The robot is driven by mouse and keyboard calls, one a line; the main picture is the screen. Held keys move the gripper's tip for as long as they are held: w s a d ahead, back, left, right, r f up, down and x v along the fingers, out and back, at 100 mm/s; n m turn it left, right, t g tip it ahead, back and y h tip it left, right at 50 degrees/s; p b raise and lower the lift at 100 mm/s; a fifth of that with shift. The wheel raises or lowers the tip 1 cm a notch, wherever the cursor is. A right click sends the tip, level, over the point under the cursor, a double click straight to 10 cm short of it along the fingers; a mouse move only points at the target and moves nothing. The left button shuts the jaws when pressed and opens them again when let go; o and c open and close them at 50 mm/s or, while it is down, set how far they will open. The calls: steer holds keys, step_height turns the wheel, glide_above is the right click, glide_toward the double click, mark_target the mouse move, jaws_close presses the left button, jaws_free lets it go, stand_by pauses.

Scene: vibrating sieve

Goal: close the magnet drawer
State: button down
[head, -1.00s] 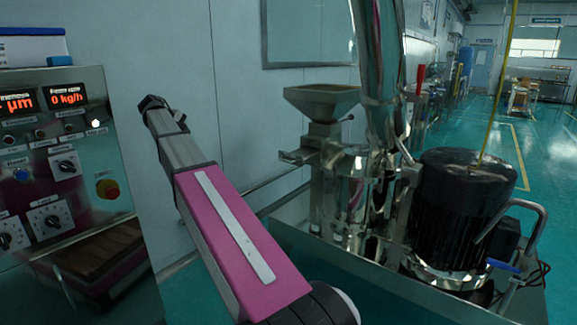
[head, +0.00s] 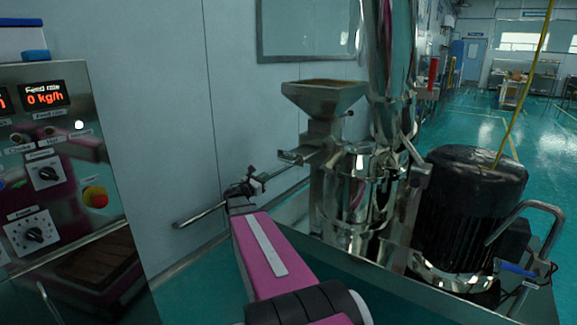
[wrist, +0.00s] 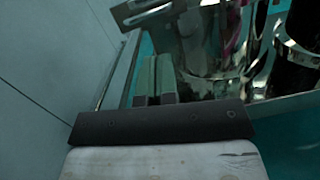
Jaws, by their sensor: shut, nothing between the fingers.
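The magnet drawer appears to be the small metal piece (head: 292,156) jutting left from the machine, under the steel hopper (head: 325,97). In the wrist view its metal end (wrist: 140,12) shows at the top, cut off by the frame edge. It sticks out from the housing; how far it is open is hard to tell. My gripper (head: 255,180) is below and left of it in the head view, apart from it. In the wrist view my gripper (wrist: 155,68) has its two grey-green fingers together, empty, pointing towards the machine.
A metal rail (head: 200,215) runs along the pale wall. The control panel (head: 45,150) stands at the left. A black motor (head: 470,200) and its bent metal handle (head: 535,207) are at the right. Green floor lies open at the back right.

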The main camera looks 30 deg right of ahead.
steer(key=w+d+r+n, duration=0.1)
steer(key=w+d, duration=0.3)
steer(key=d, duration=1)
steer(key=shift+n+t, duration=0.4)
steer(key=shift+n, duration=0.1)
glide_toward(313, 149)
steer(key=x, duration=0.5)
steer(key=shift+s, duration=0.15)
steer(key=shift+d, duration=0.1)
steer(key=v, duration=1.5)
